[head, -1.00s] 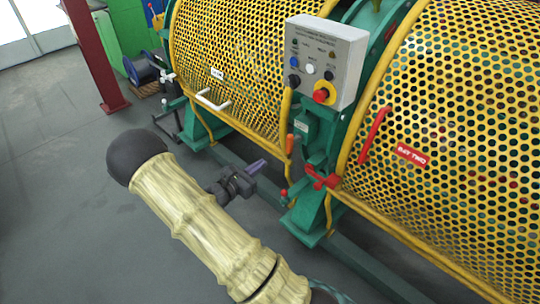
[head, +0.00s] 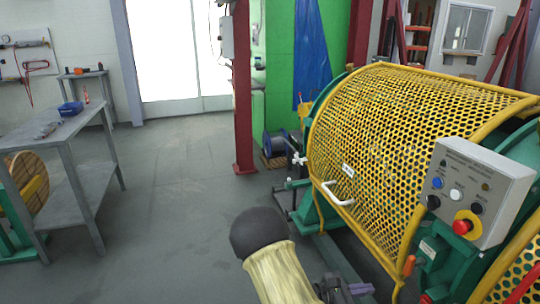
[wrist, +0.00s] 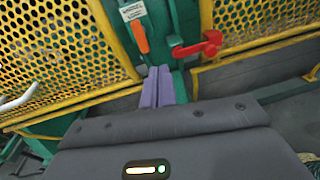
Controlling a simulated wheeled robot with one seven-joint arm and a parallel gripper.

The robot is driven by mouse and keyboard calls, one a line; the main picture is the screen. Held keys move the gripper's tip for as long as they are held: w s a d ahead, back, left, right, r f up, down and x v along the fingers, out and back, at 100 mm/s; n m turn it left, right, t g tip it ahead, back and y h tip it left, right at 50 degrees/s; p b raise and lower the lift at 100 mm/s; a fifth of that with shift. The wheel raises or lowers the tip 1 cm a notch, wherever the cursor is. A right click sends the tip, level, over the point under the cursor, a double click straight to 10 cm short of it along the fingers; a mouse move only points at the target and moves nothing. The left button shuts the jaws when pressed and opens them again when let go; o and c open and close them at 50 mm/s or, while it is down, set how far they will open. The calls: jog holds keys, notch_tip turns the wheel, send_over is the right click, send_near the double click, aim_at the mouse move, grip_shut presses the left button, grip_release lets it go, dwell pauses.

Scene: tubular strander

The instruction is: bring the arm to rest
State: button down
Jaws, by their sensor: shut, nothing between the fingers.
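My arm shows at the bottom of the head view, with its dark rounded joint and tan sleeve in front of the strander. My gripper (head: 362,289) is partly in view at the lower edge, beside the sleeve. In the wrist view its two purple fingers (wrist: 158,87) lie side by side, shut and empty. They point toward the green frame between the yellow mesh guards. An orange handle (wrist: 140,37) and a red lever (wrist: 198,46) are beyond the fingertips; I cannot tell the exact gap.
The yellow mesh guard (head: 400,135) and grey control box (head: 474,190) stand at the right. A red post (head: 243,100) rises behind. A grey workbench (head: 75,150) stands at the left. The floor (head: 180,200) between bench and machine is clear.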

jog(key=s+a+m+g+y, duration=0.3)
jog(key=s+m+g+y, duration=0.2)
jog(key=s+m+y, duration=0.5)
jog(key=s+a+r+m+t+y, duration=0.35)
jog(key=a+r+m+y, duration=0.3)
jog(key=a, duration=0.35)
notch_tip(320, 180, up, 26)
jog(key=m+t+p, duration=0.2)
jog(key=p, duration=2.3)
jog(key=shift+w+a+r+p, duration=0.25)
jog(key=shift+w+p, duration=0.05)
jog(key=shift+w, duration=0.15)
jog(key=shift+w, duration=0.1)
